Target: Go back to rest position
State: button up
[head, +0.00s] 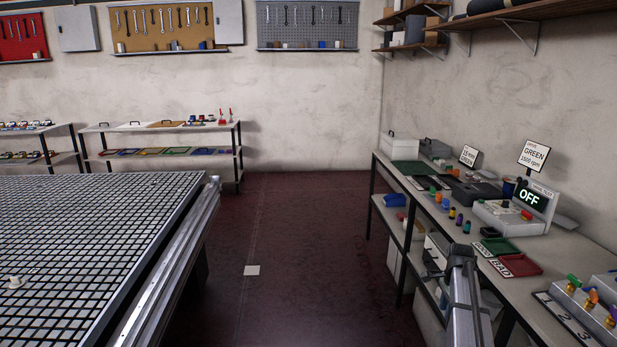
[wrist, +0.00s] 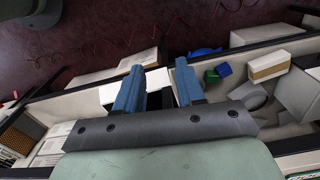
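My gripper (wrist: 158,84) shows in the wrist view with its two blue fingers spread apart and nothing between them. It hangs above shelf bins and the dark red floor. A white box (wrist: 135,90) lies behind and below the fingers. In the head view a grey metal part, probably of my arm, rises at the bottom right in front of the workbench; the fingers cannot be made out there.
The vacuum grid table (head: 85,235) fills the left, with a small white piece (head: 14,283) on it. The workbench (head: 560,250) on the right carries a tester (head: 510,215), a green tray (head: 497,246) and a red tray (head: 520,265).

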jog(key=s+a+f+n, duration=0.6)
jog(key=a, duration=0.5)
jog(key=s+a+f+n, duration=0.5)
jog(key=s+a+n, duration=0.2)
jog(key=a, duration=0.4)
jog(key=s+a+f+n, duration=0.6)
jog(key=a, duration=0.4)
jog(key=s+f+g, duration=0.3)
jog(key=s+f, duration=0.7)
jog(key=s, duration=0.4)
jog(key=s+f+g, duration=0.3)
jog(key=s+f, duration=0.7)
jog(key=s, duration=0.5)
jog(key=shift+f+g, duration=0.35)
jog(key=shift+g, duration=0.05)
jog(key=shift+s, duration=0.1)
